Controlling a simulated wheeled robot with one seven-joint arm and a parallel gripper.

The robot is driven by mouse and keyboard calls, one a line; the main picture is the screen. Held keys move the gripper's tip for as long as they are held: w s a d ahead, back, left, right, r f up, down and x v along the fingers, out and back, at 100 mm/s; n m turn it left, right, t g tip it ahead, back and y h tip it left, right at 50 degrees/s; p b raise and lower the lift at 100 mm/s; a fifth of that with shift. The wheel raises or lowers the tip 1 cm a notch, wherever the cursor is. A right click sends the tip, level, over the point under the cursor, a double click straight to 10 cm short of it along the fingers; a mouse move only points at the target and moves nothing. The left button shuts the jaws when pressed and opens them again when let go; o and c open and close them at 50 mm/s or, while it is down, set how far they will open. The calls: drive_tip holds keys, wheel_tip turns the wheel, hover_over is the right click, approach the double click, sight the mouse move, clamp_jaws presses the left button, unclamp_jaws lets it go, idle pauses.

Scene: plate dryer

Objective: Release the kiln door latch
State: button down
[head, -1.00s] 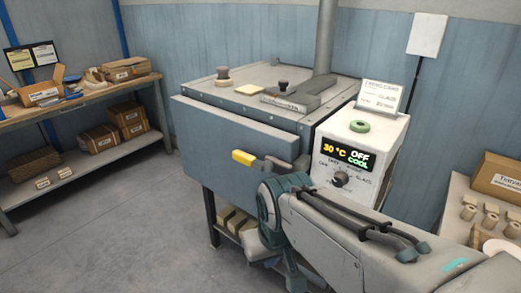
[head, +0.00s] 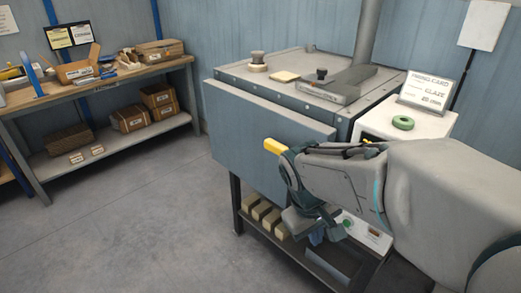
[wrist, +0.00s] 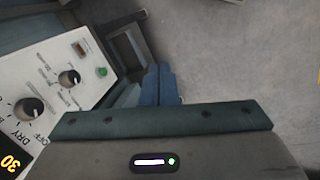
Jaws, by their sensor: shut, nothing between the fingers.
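The kiln (head: 290,72) stands at centre in the head view. Its blue-grey front door (head: 245,130) looks closed. The latch handle's yellow grip (head: 275,146) sticks out at the door's right side; my arm hides the rest of the latch. My gripper (head: 318,236) hangs below and right of the grip, apart from it, with its blue fingers pointing down. In the wrist view the blue fingers (wrist: 160,84) are together and empty, beside the white control box (wrist: 70,70). The latch does not show in the wrist view.
The control box's top (head: 408,124) bears a green ring (head: 403,122) and a card (head: 424,92). A lower shelf under the kiln holds pale blocks (head: 265,214). A workbench (head: 110,76) with boxes stands at left. The floor (head: 150,220) between is clear.

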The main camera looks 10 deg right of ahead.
drive_tip(key=w+d+f+n+h+b, duration=0.1)
drive_tip(key=w+f+n+h, duration=0.2)
drive_tip(key=w+n+h, duration=0.3)
drive_tip(key=w+d+f+n+h+b, duration=0.1)
drive_tip(key=w+f+n+h, duration=0.25)
drive_tip(key=w, duration=0.55)
drive_tip(key=w+a+f+n+t+h, duration=0.2)
drive_tip(key=w+a+n+t, duration=0.4)
drive_tip(key=w+a+f+n+t+h, duration=0.2)
drive_tip(key=w+a+n+t, duration=0.3)
drive_tip(key=w+a+n, duration=0.1)
drive_tip(key=shift+w+a+f+t+h+b, duration=0.25)
drive_tip(key=shift+a+f+t+h+b, duration=0.15)
drive_tip(key=shift+a, duration=0.4)
drive_tip(key=shift+d, duration=0.1)
drive_tip(key=w+d+r+p, duration=0.3)
drive_tip(key=w+d+r, duration=0.2)
drive_tip(key=d+r, duration=0.1)
drive_tip(key=shift+w+d+r, duration=0.2)
drive_tip(key=shift+w+d, duration=0.1)
drive_tip(key=shift+d, duration=0.6)
